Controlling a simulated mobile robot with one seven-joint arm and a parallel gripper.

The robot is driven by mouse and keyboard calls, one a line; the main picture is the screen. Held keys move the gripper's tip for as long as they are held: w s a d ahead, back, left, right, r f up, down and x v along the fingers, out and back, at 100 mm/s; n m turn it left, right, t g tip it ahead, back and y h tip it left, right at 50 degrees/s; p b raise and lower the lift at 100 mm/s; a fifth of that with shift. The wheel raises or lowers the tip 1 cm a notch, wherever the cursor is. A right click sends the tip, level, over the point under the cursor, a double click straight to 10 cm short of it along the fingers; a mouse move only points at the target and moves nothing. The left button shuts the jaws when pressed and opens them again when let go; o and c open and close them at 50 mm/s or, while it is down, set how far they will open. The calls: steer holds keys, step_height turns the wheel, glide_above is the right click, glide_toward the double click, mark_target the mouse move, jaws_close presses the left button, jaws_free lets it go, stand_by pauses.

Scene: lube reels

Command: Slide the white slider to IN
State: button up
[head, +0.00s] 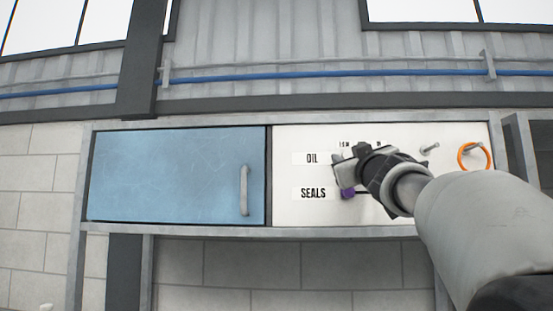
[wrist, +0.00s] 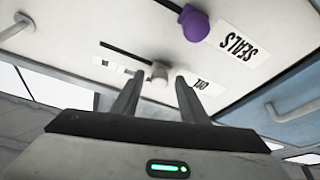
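The white slider (wrist: 158,72) is a small round knob at the end of a dark slot nearest the OIL label (head: 311,158) in the wrist view. My gripper (wrist: 160,80) is open, with one fingertip on each side of the knob; I cannot tell whether either touches it. In the head view my gripper (head: 343,166) is in front of the white panel, just right of the OIL label, and hides the white slider. Small lettering (head: 345,144) above it is partly covered, so IN is not clearly readable.
A purple slider (head: 348,193) sits beside the SEALS label (head: 313,193), close below my gripper. A peg (head: 430,148) and an orange ring (head: 473,156) on another peg are at the panel's right. A blue door (head: 178,178) with a handle is at left.

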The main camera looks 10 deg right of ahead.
steer(key=shift+w+r, duration=0.1)
steer(key=shift+w, duration=0.1)
steer(key=shift+s, duration=0.1)
jaws_close()
